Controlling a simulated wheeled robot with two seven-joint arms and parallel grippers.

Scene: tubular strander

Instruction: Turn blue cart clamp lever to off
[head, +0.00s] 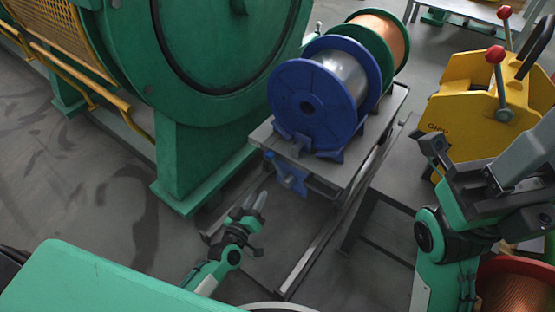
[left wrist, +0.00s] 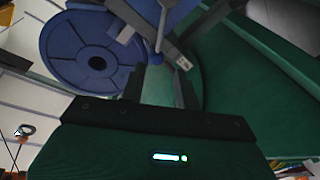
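The cart (head: 259,134) has a grey top and carries a blue spool (head: 299,103) of silvery wire. A blue clamp part (head: 290,178) hangs at the cart's near end, below the spool; which way its lever is set is too small to tell. My left gripper (head: 258,199) is open and empty, just below and left of this clamp, apart from it. In the left wrist view, the blue spool (left wrist: 90,55) is at upper left. A thin grey rod (left wrist: 161,30), perhaps the lever, shows ahead of the two separated fingers (left wrist: 160,85). My right gripper (head: 435,155) is at the right, its fingers unclear.
A large green machine (head: 215,45) stands left of the cart, its foot near my left gripper. A copper spool with green flanges (head: 382,30) sits behind the blue one. A yellow unit with red-knobbed levers (head: 465,130) is at right. Floor shows at lower left.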

